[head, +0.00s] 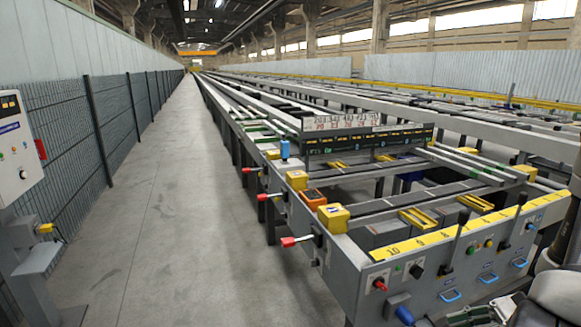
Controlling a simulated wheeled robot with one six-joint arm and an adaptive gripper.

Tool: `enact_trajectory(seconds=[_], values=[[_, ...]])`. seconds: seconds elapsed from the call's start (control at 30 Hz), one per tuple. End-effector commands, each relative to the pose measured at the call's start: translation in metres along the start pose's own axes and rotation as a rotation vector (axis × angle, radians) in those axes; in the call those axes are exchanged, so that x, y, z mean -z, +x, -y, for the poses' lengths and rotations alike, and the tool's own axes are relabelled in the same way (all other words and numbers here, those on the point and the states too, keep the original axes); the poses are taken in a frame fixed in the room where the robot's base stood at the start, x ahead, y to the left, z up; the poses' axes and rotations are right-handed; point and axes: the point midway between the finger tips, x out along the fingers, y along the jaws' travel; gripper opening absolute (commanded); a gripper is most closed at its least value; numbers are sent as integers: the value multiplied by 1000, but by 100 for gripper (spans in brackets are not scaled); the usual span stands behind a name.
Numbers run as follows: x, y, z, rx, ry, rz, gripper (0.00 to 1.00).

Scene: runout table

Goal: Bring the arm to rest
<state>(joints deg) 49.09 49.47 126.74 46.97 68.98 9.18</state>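Part of my arm (557,292) shows in the lower right corner of the head view, a pale rounded link with dark parts above it. Dark and silvery parts beside it, at the bottom edge, look like part of my gripper (487,313). They are cut off by the frame, and I cannot make out the fingertips or anything between them. These parts are close to the near end of the runout table (345,270), in front of its control panel in the picture. Whether they touch it cannot be told.
The table's front panel carries a yellow numbered strip (405,245), knobs, black levers and blue handles. Red-tipped levers (288,242) stick out into the aisle. A control cabinet (14,150) and mesh fence (60,150) stand left. The concrete aisle (165,200) is clear.

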Motion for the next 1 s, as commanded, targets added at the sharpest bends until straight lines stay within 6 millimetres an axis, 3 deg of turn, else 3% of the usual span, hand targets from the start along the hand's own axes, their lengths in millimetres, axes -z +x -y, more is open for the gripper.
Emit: enact_trajectory(seconds=[0.23,0.6,0.77,1.0], values=[[-54,-52,-34,-339,-489,-361,35],[-146,-113,-43,-691,-1136,-845,35],[-194,-122,-48,-740,-1381,-1026,35],[-255,-112,-60,-666,-1675,-1169,35]])
